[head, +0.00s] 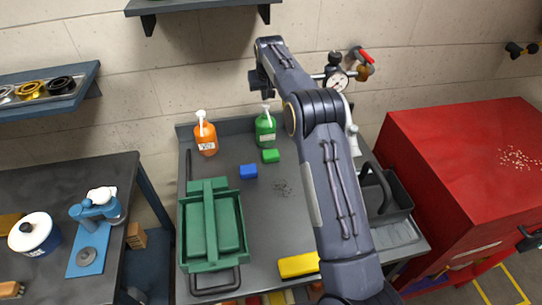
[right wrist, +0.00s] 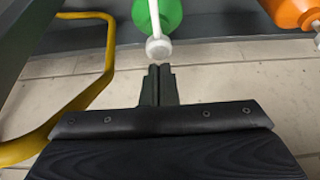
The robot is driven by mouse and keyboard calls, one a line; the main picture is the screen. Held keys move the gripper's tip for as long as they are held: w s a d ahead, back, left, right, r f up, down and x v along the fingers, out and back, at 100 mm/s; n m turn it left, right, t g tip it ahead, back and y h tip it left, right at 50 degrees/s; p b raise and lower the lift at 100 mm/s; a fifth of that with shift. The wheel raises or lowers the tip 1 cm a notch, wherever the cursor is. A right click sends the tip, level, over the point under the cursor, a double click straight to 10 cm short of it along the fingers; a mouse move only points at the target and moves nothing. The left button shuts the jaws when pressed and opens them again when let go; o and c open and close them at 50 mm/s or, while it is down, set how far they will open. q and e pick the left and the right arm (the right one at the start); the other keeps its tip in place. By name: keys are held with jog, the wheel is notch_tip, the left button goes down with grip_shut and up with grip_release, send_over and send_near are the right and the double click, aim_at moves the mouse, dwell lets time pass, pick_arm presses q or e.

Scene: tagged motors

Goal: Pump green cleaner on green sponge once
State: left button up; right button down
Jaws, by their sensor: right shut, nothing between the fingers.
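The green cleaner bottle (head: 265,127) stands upright near the back of the grey workbench, with a white pump on top. The green sponge (head: 270,156) lies on the bench just in front of it. My right gripper (head: 264,88) is above the bottle, its fingers partly hidden by the arm. In the right wrist view, the right gripper's fingers (right wrist: 157,68) are shut and empty, with their tips close to the white pump head (right wrist: 158,47). I cannot tell whether they touch. The green bottle (right wrist: 166,14) shows behind the pump. My left gripper is not in view.
An orange pump bottle (head: 206,138) stands left of the green one. A blue sponge (head: 248,172) lies left of the green sponge. A green tray (head: 185,235) sits at the front left. A gauge (head: 337,81) with a red valve is on the wall behind my arm.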

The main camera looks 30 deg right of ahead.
aim_at(265, 104)
jog(key=shift+f, duration=0.2)
dwell(0.4)
jog(key=shift+s+f+b, duration=0.1)
jog(key=shift+f+b, duration=0.7)
jog(key=shift+f, duration=0.6)
jog(key=shift+r+p, duration=1.35)
jog(key=shift+r, duration=0.05)
jog(key=shift+r, duration=0.1)
